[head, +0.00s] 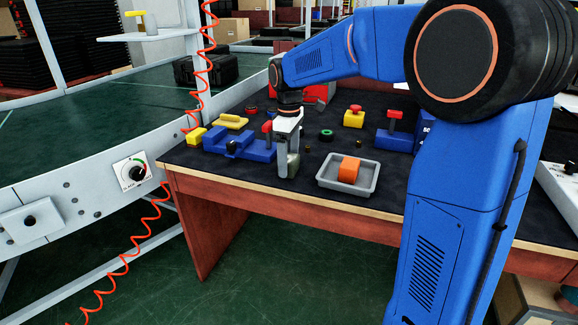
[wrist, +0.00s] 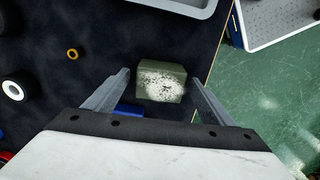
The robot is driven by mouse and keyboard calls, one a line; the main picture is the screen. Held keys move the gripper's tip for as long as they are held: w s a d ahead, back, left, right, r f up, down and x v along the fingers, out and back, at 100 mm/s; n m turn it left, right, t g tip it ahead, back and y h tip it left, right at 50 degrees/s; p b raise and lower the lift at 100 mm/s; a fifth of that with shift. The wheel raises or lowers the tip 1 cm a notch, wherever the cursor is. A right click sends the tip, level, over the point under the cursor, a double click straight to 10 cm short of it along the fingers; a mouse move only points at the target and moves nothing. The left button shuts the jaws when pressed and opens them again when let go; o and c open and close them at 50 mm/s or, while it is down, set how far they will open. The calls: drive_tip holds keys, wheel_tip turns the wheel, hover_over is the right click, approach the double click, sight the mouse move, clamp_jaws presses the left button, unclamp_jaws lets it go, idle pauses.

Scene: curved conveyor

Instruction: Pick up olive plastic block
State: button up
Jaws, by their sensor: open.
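The olive plastic block (wrist: 161,82) lies on the dark table top in the wrist view, with a pale speckled patch on its face. My gripper (wrist: 160,85) is open, with one finger to the left of the block and one to the right, and a gap shows on each side. In the head view my gripper (head: 288,165) points down over the table near its front edge. The block cannot be made out clearly there, as the gripper covers that spot.
A grey tray (head: 328,181) with an orange block (head: 349,169) stands right of my gripper. A blue vise-like object (head: 238,142) is close on the left. A yellow block (head: 196,136), a green ring (head: 326,134) and a red-knobbed yellow box (head: 354,117) are also on the table.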

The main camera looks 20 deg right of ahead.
drive_tip(key=shift+f, duration=0.2)
drive_tip(key=c, duration=1.2)
drive_tip(key=shift+r, duration=0.1)
